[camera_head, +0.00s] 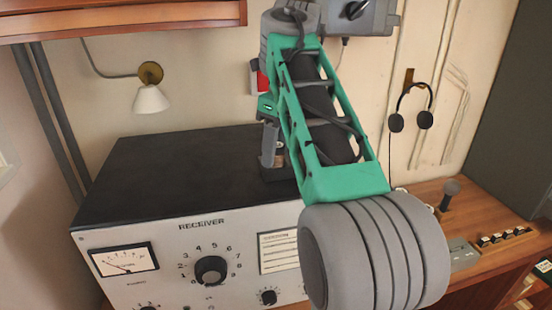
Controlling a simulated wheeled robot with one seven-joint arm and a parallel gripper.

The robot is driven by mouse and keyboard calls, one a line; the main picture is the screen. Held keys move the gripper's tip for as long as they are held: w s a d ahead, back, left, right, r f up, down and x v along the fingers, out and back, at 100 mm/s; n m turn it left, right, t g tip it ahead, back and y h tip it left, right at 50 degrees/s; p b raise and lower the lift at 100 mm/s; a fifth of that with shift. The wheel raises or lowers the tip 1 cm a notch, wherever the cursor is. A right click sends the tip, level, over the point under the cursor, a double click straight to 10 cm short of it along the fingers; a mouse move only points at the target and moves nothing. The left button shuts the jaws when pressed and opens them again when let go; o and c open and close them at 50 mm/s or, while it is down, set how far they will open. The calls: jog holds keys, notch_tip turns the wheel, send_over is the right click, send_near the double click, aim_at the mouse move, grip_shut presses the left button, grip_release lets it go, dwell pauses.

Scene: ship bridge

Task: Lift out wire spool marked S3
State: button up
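My green and grey arm fills the middle of the view and hides much of what lies behind it. The end of my gripper (269,146) points down over the back right of the black receiver top, and only one grey finger shows clearly. A small copper-coloured thing (280,154), possibly a wire spool, shows right beside that finger, above a dark block or holder (277,173). I cannot tell whether the finger touches it. No S3 marking is readable. The other finger is hidden.
The receiver (130,185) has dials and a meter in front; its top left is clear. A wall lamp (150,98) hangs behind it, with a wooden shelf (120,20) above. Headphones (411,108) hang at right, over a desk with a microphone (449,192) and switches (505,238).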

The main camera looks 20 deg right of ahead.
grip_shut()
jog(key=shift+r, duration=0.1)
dwell(0.4)
jog(key=shift+r, duration=0.3)
notch_tip(320, 180, up, 3)
jog(key=shift+r+p, duration=0.15)
jog(key=shift+p, duration=0.7)
jog(key=s+a+b, duration=0.1)
jog(key=s+b, duration=0.1)
jog(key=s, duration=0.7)
jog(key=s+a+b, duration=0.2)
jog(key=s, duration=0.6)
jog(key=shift+s+a+f, duration=0.25)
jog(key=shift+s+a, duration=0.05)
jog(key=shift+s, duration=0.05)
